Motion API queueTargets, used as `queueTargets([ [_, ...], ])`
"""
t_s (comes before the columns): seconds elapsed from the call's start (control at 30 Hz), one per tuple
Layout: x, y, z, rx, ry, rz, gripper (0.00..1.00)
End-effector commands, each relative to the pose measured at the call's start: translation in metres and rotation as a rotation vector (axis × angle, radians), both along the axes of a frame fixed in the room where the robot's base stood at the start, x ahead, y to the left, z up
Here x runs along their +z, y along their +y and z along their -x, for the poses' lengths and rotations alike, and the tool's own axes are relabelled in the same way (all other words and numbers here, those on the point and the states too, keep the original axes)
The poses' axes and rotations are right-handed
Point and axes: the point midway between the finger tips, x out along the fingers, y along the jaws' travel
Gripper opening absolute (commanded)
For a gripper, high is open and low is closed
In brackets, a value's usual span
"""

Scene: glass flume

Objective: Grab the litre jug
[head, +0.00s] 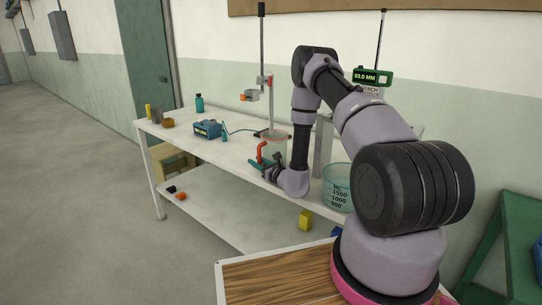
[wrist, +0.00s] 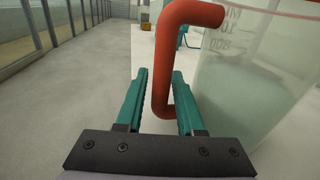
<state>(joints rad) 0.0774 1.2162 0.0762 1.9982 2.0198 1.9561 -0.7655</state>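The litre jug (head: 277,146) is a clear, graduated container with a red handle (head: 262,150), standing on the white bench. In the wrist view the jug (wrist: 255,75) fills the right side, with printed marks near its top. Its red handle (wrist: 160,70) hangs in front of me. My gripper (wrist: 160,76) has teal fingers, one on each side of the handle's upright bar. The fingers are apart, with a gap on the left of the bar; the right finger is very close to it, and I cannot tell if they touch. In the head view my gripper (head: 257,164) is beside the handle.
A larger graduated tub (head: 338,190) stands on the bench to the right, near my arm. A stand (head: 270,95) rises behind the jug. A blue meter (head: 207,129) and a teal bottle (head: 199,103) are further left.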

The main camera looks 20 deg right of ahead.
Motion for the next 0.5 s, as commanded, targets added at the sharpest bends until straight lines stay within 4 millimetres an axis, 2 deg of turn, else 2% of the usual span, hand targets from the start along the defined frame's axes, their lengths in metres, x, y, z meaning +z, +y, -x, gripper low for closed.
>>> queueTargets([
  [0.13, -0.0003, 0.0060, -0.0137, -0.001, 0.000, 0.001, 0.37],
  [0.37, -0.0003, 0.0067, -0.0155, -0.001, 0.001, -0.001, 0.37],
  [0.4, -0.0003, 0.0066, -0.0156, -0.001, 0.001, -0.001, 0.29],
  [0.47, -0.0003, 0.0067, -0.0154, -0.001, 0.001, -0.001, 0.06],
  [0.5, -0.0003, 0.0066, -0.0155, -0.001, 0.001, -0.001, 0.00],
])
